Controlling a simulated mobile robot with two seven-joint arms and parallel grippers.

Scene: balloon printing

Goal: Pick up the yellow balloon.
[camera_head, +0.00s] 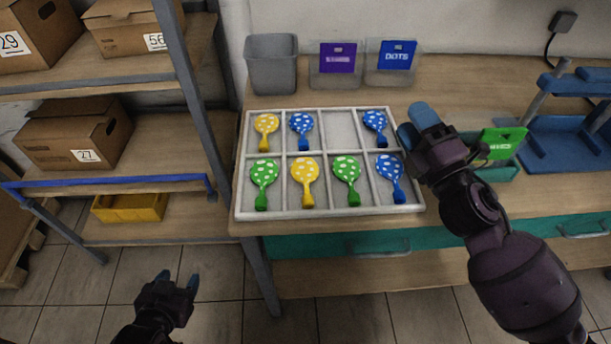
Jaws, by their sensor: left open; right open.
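A white divided tray (241,190) lies on the wooden table. It holds two yellow balloons with white dots: one in the back-left compartment (267,124), and another yellow balloon (304,168) in the front row, second from the left. Both lie flat and nothing touches them. My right gripper (414,125) is open and empty at the tray's right edge, near the back-right blue balloon (375,121), apart from both yellow balloons. My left gripper (178,279) is open and empty, low over the floor in front of the shelf.
Green balloons (264,172) and another blue balloon (389,166) share the tray; one back compartment is empty. A grey bin (272,65), a purple-labelled box (336,67) and a blue-labelled box (391,61) stand behind. A green-labelled box (502,142) is right of my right arm. Shelves stand left.

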